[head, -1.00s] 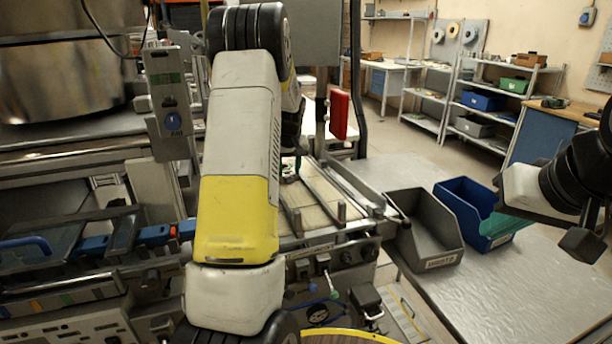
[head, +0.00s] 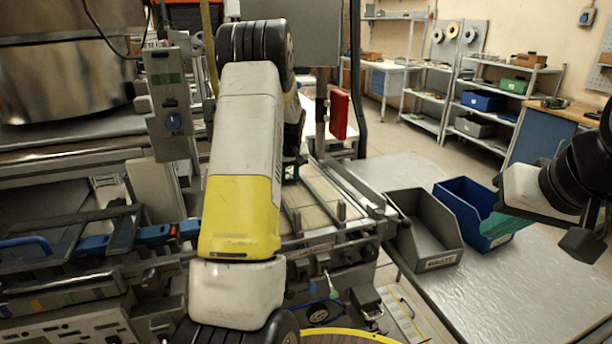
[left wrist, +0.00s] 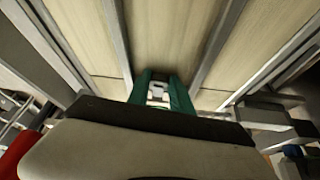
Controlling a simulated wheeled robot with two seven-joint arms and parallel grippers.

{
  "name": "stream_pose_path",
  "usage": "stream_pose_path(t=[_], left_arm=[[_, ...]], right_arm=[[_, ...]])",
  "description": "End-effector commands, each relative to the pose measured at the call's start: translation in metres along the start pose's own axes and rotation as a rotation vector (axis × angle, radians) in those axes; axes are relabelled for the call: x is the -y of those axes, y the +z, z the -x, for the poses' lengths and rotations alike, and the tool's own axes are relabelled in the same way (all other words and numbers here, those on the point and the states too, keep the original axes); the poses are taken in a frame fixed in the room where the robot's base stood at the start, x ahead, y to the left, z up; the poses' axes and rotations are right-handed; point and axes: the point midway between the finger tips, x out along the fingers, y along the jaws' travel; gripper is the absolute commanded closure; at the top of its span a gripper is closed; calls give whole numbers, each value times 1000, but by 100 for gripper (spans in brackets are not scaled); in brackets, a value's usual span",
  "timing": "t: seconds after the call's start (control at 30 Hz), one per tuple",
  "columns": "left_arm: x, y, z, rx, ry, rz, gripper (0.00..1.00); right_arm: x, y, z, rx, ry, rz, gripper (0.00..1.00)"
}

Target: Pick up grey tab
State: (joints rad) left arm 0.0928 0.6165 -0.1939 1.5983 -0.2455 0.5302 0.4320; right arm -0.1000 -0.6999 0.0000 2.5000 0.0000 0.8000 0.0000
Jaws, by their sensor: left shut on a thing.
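My left gripper (left wrist: 161,96), with green fingers, is shut on a small pale grey piece (left wrist: 158,91), which looks like the grey tab. Only part of this piece shows between the fingers, above pale panels divided by metal rails. In the head view my left gripper (head: 291,172) is mostly hidden by my own arm, over the pale bed of the bench, and the tab cannot be made out there. My right arm comes in at the right edge beside the blue bin; the state of its gripper cannot be made out.
A grey bin (head: 428,236) and a blue bin (head: 463,204) stand side by side on the metal table (head: 480,300) at the right. Metal rails (head: 322,190) and short posts line the bed. A red block (head: 339,115) stands upright behind it.

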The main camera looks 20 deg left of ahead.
Motion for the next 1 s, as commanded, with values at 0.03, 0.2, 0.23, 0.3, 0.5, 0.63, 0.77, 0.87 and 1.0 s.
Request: stream_pose_path(t=[0.03, 0.2, 0.23, 0.3, 0.5, 0.63, 0.77, 0.87, 1.0], left_arm=[[1, -6, 1, -17, 1, 1, 100], [2, -7, 2, -18, 1, 1, 100], [2, -8, 2, -19, 1, 1, 100], [2, -9, 5, -20, 1, 2, 100], [1, -18, 25, -24, 3, 3, 100], [2, -14, 41, -18, 2, 1, 100], [4, 13, 52, -14, 3, -1, 100], [7, 35, 63, -12, 4, -1, 100], [11, 66, 78, -9, 4, -1, 100]], right_arm=[[0, 0, 0, 0, 0, 0, 100], [0, 0, 0, 0, 0, 0, 100], [0, 0, 0, 0, 0, 0, 100], [0, 0, 0, 0, 0, 0, 100], [0, 0, 0, 0, 0, 0, 100], [0, 0, 0, 0, 0, 0, 100], [0, 0, 0, 0, 0, 0, 100], [0, 0, 0, 0, 0, 0, 100], [0, 0, 0, 0, 0, 0, 100]])
